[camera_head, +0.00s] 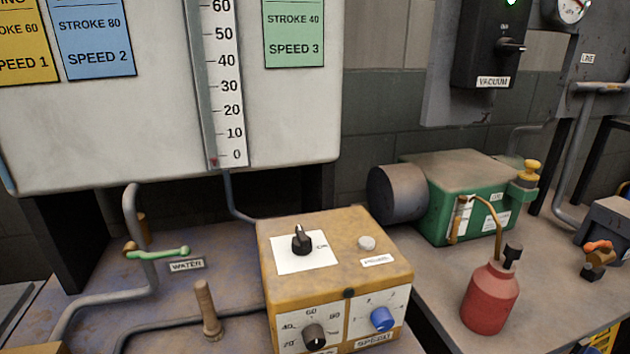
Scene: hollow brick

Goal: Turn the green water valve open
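The green water valve handle (157,253) is at the left of the bench in the head view. It is a slim lever on a grey pipe (132,205) that rises and bends down along the bench. The lever lies roughly level, across the upright pipe, with its free end to the right. My gripper is not in the picture.
A yellow control box (335,265) with knobs stands right of the valve. A scale panel (170,100) hangs behind. A red oil can (490,297) and green pump (462,185) sit on the right bench.

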